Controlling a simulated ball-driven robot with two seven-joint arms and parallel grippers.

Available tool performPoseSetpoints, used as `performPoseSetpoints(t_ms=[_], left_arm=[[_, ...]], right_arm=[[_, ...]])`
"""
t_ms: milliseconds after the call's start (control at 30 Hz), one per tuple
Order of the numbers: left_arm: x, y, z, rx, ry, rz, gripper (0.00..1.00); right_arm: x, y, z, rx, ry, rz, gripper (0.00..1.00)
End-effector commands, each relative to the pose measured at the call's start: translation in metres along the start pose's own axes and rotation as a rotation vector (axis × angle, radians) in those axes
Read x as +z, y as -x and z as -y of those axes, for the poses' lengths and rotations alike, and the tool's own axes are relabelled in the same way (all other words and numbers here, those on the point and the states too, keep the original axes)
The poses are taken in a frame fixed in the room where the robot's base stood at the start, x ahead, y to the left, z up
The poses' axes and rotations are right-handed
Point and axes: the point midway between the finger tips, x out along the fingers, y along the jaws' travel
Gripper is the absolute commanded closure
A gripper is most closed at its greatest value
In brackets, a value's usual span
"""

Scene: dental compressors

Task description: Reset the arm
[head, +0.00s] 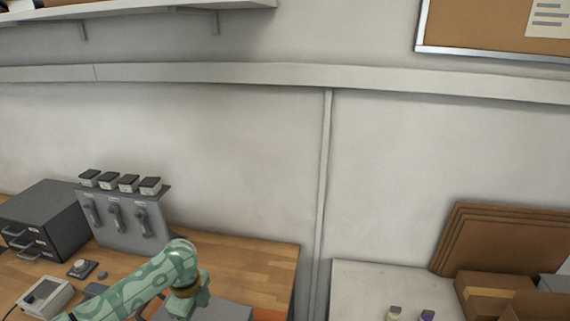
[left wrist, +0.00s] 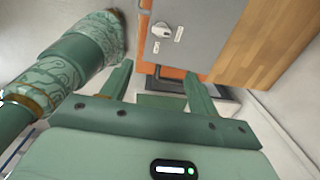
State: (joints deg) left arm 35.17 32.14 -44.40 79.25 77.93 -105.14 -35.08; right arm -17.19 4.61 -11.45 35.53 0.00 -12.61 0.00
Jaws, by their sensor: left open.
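My left arm (head: 150,287), green with a swirl pattern, comes in at the bottom left of the head view and bends down over the wooden bench; its gripper is below the picture edge. In the left wrist view my left gripper (left wrist: 158,70) has its two fingers spread, with nothing between them. Past the fingertips is a grey panel (left wrist: 205,25) with a white switch and small labels, beside an orange surface (left wrist: 175,73). I cannot tell whether the fingers touch anything.
The wooden bench (head: 250,262) carries a grey drawer unit (head: 45,220), a grey stand (head: 128,220) with handpieces, a small white device (head: 45,297) and a grey box (head: 222,312). On the right, a pale table (head: 365,285) holds cardboard boxes (head: 490,292) and small bottles.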

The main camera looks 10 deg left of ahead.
Motion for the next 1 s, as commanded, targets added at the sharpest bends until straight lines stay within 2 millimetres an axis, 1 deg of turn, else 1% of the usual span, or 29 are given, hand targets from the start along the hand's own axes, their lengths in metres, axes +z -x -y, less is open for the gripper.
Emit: performPoseSetpoints(t_ms=[33,67,100,167,200,267,367,467,600,833,867,900,967,1000], left_arm=[[-0.021,-0.011,-0.011,-0.02,-0.001,-0.012,0.4],[-0.034,-0.016,-0.018,-0.044,0.009,-0.018,0.4],[-0.052,-0.021,-0.029,-0.087,0.034,-0.027,0.4],[-0.078,-0.024,-0.046,-0.167,0.101,-0.049,0.4],[-0.09,-0.021,-0.058,-0.226,0.166,-0.06,0.4],[-0.097,-0.014,-0.074,-0.308,0.274,-0.07,0.4],[-0.092,0.003,-0.097,-0.418,0.446,-0.065,0.4],[-0.076,0.019,-0.118,-0.502,0.595,-0.041,0.4],[-0.048,0.043,-0.149,-0.6,0.778,0.014,0.4],[0.001,0.084,-0.202,-0.737,1.011,0.14,0.4],[0.005,0.084,-0.206,-0.748,1.03,0.153,0.4],[0.002,0.062,-0.201,-0.729,1.021,0.14,0.4],[-0.002,0.038,-0.199,-0.709,1.019,0.129,0.4],[-0.004,0.023,-0.197,-0.696,1.018,0.122,0.4]], right_arm=[[0.0,0.0,0.0,0.0,0.0,0.0,1.0],[0.0,0.0,0.0,0.0,0.0,0.0,1.0],[0.0,0.0,0.0,0.0,0.0,0.0,1.0],[0.0,0.0,0.0,0.0,0.0,0.0,1.0],[0.0,0.0,0.0,0.0,0.0,0.0,1.0],[-0.001,0.0,0.0,0.0,0.0,-0.001,1.0],[-0.001,0.0,0.0,0.0,0.0,-0.001,1.0],[0.001,0.0,0.0,0.0,0.0,0.001,1.0],[0.001,0.0,0.0,0.0,0.0,0.001,1.0],[0.0,0.0,0.0,0.0,0.0,0.0,1.0],[0.0,-0.002,0.0,0.0,0.0,0.0,1.0],[0.001,-0.011,0.001,0.0,0.0,-0.001,1.0],[0.002,-0.018,0.001,0.0,0.0,0.0,1.0],[0.004,-0.023,0.002,-0.001,0.0,0.002,1.0]])
